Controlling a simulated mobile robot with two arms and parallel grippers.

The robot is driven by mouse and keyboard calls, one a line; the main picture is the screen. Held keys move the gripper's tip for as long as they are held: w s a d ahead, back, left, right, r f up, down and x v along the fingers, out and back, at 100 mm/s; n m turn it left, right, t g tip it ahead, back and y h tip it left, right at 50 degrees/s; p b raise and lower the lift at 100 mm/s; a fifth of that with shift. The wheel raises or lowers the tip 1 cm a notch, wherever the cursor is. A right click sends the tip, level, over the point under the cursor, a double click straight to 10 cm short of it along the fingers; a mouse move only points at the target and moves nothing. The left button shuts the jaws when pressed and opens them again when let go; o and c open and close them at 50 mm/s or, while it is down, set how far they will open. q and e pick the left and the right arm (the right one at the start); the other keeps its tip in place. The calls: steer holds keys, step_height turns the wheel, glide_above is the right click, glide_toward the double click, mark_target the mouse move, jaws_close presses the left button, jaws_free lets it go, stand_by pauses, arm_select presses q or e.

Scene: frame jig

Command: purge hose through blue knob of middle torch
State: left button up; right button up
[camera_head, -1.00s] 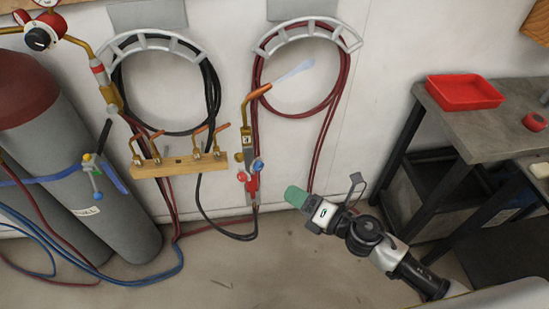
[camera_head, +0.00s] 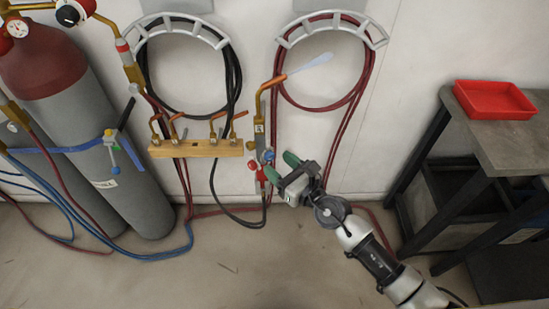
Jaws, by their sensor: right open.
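The middle torch (camera_head: 260,122) stands upright in front of the wall, with an orange-brown tip and a pale blue-white flame at its end. Its blue knob (camera_head: 268,155) is on the right side of its lower body. Its red knob (camera_head: 254,165) is to the left and slightly lower. A black hose (camera_head: 228,213) and a red hose (camera_head: 222,211) run at its foot. My right gripper (camera_head: 281,166) has green fingers, spread open and empty, just right of the blue knob. I cannot tell if a finger touches it. My left gripper is not in view.
A wooden rack (camera_head: 196,149) with several torch tips is left of the torch. Grey gas cylinders (camera_head: 145,200) and blue hoses (camera_head: 165,254) stand further left. A workbench (camera_head: 500,142) with a red tray (camera_head: 494,99) is at right. The floor in front is clear.

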steer(key=shift+x, duration=1.15)
steer(key=c, duration=0.9)
